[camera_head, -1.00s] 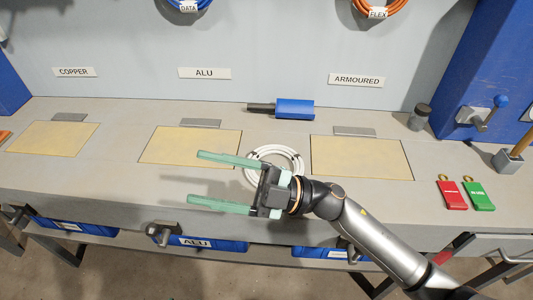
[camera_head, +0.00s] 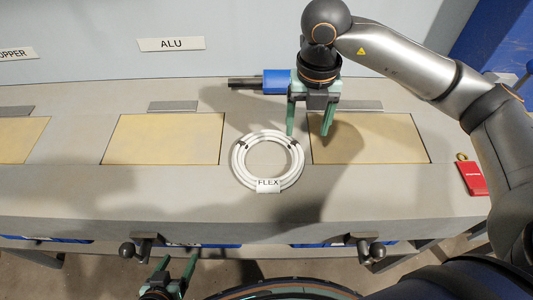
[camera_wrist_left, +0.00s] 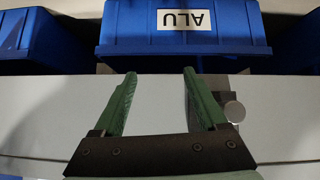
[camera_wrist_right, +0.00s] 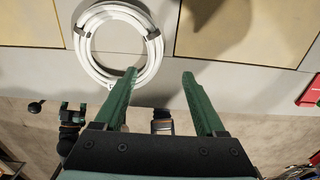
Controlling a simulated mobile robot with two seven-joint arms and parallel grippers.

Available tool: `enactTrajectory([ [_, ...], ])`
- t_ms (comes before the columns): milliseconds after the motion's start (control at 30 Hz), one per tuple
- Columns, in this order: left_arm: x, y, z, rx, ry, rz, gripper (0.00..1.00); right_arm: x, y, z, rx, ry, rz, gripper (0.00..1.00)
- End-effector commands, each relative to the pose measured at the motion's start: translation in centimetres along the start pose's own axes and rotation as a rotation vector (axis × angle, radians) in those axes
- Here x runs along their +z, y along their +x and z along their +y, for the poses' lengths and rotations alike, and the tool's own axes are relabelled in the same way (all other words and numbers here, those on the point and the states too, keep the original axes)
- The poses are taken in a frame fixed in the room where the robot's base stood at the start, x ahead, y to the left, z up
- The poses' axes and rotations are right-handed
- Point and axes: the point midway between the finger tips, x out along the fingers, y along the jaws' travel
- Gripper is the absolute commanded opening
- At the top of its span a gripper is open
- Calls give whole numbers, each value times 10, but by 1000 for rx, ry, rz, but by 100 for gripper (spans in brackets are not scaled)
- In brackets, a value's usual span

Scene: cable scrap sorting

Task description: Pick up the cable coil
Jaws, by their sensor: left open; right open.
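The cable coil (camera_head: 239,164) is a white ring with dark ties and a FLEX tag (camera_head: 268,185). It lies flat on the grey bench between two tan pads. My right gripper (camera_head: 309,126) points down, open and empty, at the coil's far right side. In the right wrist view the coil (camera_wrist_right: 84,58) is ahead and left, and the left fingertip of the gripper (camera_wrist_right: 160,73) overlaps its edge; contact cannot be told. My left gripper (camera_head: 175,266) is low, in front of the bench, open and empty. The left wrist view shows its fingers (camera_wrist_left: 159,76) facing a blue bin.
A blue tool with a dark shaft (camera_head: 276,81) lies behind the coil. Tan pads lie left (camera_head: 165,138) and right (camera_head: 385,138) of it. A red tag (camera_head: 472,178) is at the right. A blue ALU bin (camera_wrist_left: 120,25) sits under the bench. The bench front is clear.

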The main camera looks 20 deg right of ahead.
Motion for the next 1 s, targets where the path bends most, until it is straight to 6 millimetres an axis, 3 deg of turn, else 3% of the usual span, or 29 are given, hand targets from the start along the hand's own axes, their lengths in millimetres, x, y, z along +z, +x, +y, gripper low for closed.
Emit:
enactTrajectory([
  [133, 3, 0, 2, 3, 0, -5, 75, -1, 29, 0, 0, -1, 4, 72],
  [433, 3, 0, 2, 5, 0, -6, 75, -2, 55, 3, 4, -4, 4, 72],
  [700, 4, 1, 2, 3, 0, -8, 75, -3, 93, 8, 4, -4, 4, 72],
  [1000, 4, 1, 0, 1, 1, -8, 75, -2, 98, 8, 5, -4, 3, 72],
])
